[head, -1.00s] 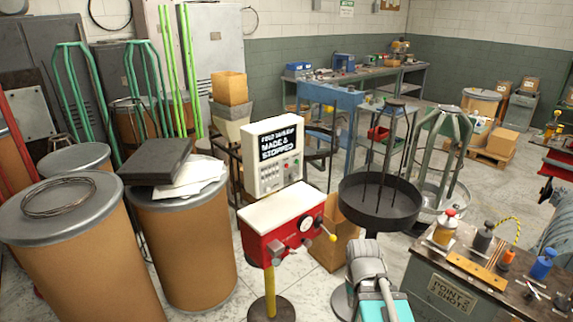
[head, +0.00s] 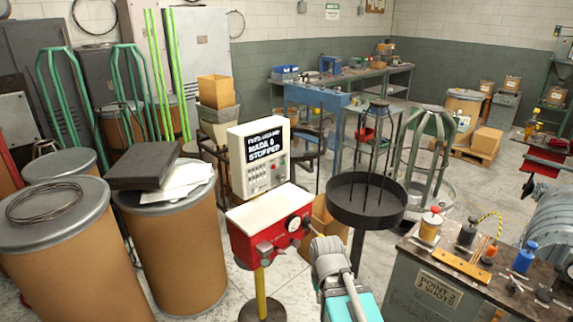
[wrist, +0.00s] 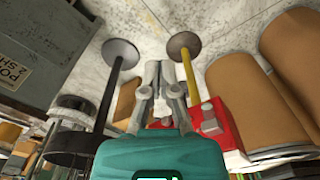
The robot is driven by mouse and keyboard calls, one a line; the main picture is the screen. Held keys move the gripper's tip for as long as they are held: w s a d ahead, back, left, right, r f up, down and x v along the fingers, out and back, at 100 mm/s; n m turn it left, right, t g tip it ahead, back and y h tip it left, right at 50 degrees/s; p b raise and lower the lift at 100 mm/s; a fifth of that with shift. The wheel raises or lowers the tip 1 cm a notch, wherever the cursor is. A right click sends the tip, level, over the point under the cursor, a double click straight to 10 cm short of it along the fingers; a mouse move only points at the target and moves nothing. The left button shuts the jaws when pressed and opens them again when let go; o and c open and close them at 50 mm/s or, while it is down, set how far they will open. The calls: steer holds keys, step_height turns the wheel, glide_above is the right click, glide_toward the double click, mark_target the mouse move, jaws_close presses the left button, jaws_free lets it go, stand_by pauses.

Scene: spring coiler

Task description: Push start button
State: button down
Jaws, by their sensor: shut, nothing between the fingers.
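The spring coiler has a red body with a white top (head: 268,208). Behind it stands a white control panel (head: 240,177) with a dark screen reading "MADE 6 STOPPED". Small buttons sit on the panel below the screen, a red and a green one among them; I cannot read their labels. My grey and teal arm (head: 330,265) is in front of the red body, to its right, overlapping it in the head view. My gripper (wrist: 158,68) is shut and empty in the wrist view, over the floor, beside the red body (wrist: 215,125). The panel's buttons do not show there.
Brown drums (head: 178,245) stand on the left. A black round tray on a post (head: 365,200) stands right of the coiler. A workbench with bottles (head: 440,285) is at the lower right. A cardboard box (head: 325,220) sits behind my arm. Open floor lies beyond at the right.

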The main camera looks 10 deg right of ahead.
steer(key=w+a+t+y+b, duration=0.15)
steer(key=w+a+t, duration=0.25)
steer(key=w, duration=0.7)
steer(key=m+t+y+b, duration=0.1)
steer(key=m+t+b, duration=0.15)
steer(key=t, duration=0.85)
glide_toward(284, 163)
steer(key=s+f, duration=0.7)
steer(key=f, duration=0.2)
steer(key=w+d+r+m+t+h, duration=0.4)
steer(key=w+d+r+m+h, duration=0.1)
steer(key=w+r+m, duration=0.1)
steer(key=shift+w+d+r+m, duration=0.2)
steer(key=shift+w+m, duration=0.1)
steer(key=shift+m, duration=0.05)
steer(key=shift+w+a+h, duration=0.1)
steer(key=shift+h, duration=0.15)
steer(key=w+a, duration=0.5)
steer(key=w, duration=0.2)
